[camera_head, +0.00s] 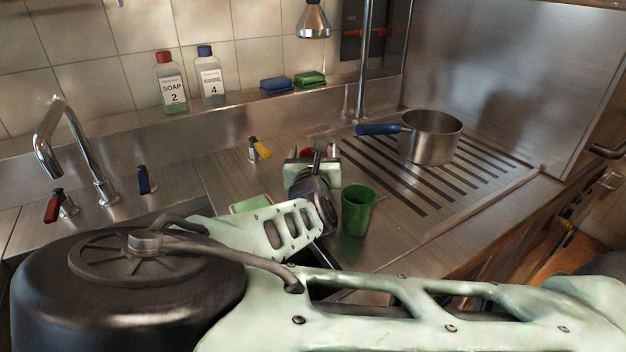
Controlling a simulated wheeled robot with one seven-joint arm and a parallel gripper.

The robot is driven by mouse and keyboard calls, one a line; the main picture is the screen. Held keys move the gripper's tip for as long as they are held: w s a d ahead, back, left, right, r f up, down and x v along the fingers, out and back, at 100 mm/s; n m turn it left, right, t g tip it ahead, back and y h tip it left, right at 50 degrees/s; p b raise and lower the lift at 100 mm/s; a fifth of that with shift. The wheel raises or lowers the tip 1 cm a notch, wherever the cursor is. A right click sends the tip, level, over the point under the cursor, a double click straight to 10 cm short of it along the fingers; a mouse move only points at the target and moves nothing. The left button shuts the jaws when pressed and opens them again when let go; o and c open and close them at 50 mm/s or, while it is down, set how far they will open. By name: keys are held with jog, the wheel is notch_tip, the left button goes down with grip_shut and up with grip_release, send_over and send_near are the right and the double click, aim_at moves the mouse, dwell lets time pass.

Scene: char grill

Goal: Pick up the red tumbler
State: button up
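A small patch of red (306,153) shows just behind my gripper on the steel counter; it may be the red tumbler, but nearly all of it is hidden. My gripper (317,160) reaches out over the counter from behind my arm. I see it from its back, and its fingertips are hidden, so I cannot tell whether they are open or shut, or whether they touch the red thing.
A green tumbler (357,211) stands close to the right of my gripper. A steel pot (431,138) with a blue handle sits on the ribbed drainboard (455,185). A yellow-handled tap (259,149) is left of the gripper. Soap bottles (171,82) stand on the back ledge.

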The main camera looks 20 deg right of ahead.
jog(key=shift+w, duration=0.15)
jog(key=c, duration=1.1)
jog(key=shift+o, duration=0.2)
jog(key=shift+r, duration=0.1)
